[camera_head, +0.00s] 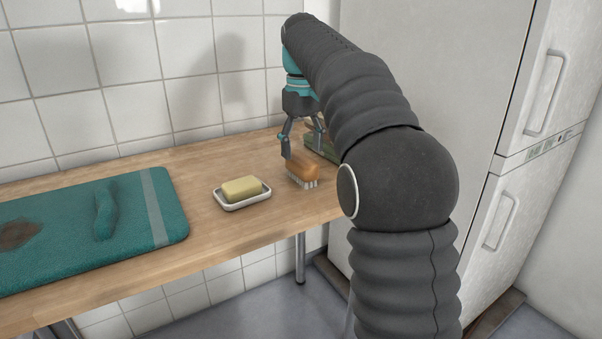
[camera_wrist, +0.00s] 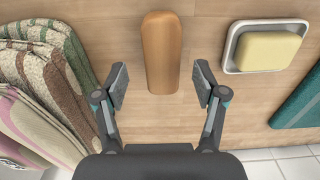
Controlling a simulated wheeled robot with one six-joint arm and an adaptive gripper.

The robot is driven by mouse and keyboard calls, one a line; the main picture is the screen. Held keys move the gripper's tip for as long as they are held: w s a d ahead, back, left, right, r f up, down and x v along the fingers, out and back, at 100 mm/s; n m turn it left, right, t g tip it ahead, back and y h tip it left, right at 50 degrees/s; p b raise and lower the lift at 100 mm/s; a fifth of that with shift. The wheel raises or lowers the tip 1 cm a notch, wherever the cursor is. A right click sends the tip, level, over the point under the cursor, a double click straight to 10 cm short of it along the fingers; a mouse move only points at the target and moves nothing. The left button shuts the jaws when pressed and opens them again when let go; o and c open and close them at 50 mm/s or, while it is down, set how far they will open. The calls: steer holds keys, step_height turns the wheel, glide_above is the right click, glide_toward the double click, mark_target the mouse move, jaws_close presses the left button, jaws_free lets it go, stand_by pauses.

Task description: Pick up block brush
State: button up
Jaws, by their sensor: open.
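The block brush (camera_head: 303,170) has an orange-brown wooden back and pale bristles. It stands bristles down on the wooden table, near its right end. In the wrist view its wooden back (camera_wrist: 161,52) lies ahead of and between the two fingers, with its near end close to the fingertip line. My gripper (camera_head: 300,150) is open and empty, pointing down above the brush. In the wrist view the gripper (camera_wrist: 160,88) has a finger on each side, with a gap to the brush on both sides. The bristles are hidden in that view.
A white dish (camera_head: 260,199) with a yellow soap bar (camera_head: 241,188) sits left of the brush. A teal mat (camera_head: 170,215) lies farther left on the wooden table (camera_head: 205,163). Folded towels (camera_wrist: 40,90) lie close on the brush's other side. A white fridge-like cabinet (camera_head: 440,80) stands at right.

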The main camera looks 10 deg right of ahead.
mark_target(302, 158)
step_height(302, 158, down, 5)
steer(key=shift+s+a+f+b, duration=0.1)
steer(key=shift+b, duration=0.85)
steer(key=c, duration=1.3)
